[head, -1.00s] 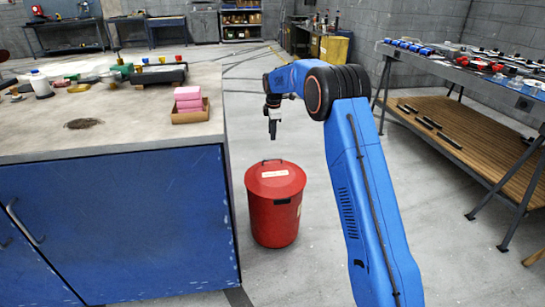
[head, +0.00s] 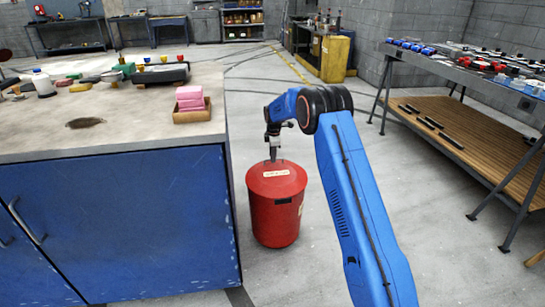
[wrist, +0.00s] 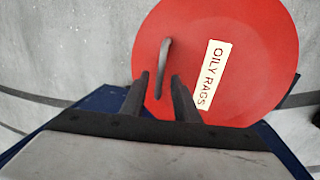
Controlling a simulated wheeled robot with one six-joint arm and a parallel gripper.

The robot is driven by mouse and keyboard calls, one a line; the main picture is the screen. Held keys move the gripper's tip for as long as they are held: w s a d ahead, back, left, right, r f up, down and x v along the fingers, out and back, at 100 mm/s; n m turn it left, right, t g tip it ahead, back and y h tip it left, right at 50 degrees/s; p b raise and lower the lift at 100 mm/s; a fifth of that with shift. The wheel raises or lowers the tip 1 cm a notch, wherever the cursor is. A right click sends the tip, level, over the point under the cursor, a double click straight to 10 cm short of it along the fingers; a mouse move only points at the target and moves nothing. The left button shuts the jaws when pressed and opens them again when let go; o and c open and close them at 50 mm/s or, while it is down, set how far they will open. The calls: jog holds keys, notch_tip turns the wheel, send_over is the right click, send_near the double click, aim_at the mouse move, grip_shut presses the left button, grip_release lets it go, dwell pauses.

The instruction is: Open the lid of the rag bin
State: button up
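The red rag bin (head: 275,215) stands upright on the floor at the right end of the blue workbench. Its round red lid (head: 288,184) is shut and also fills the upper wrist view (wrist: 240,40), with a label reading "OILY RAGS" (wrist: 214,75). My gripper (head: 272,158) is right above the lid at the handle. In the wrist view its two fingers (wrist: 160,82) are apart, with the handle's near end between or just beyond them. I cannot tell whether they touch it.
The blue workbench (head: 120,225) is close on the bin's left, with a box of pink blocks (head: 192,114) near its corner. A metal table with a wooden lower shelf (head: 440,128) stands at the right. The floor between is clear.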

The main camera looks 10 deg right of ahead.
jog(key=shift+f, duration=0.3)
grip_shut()
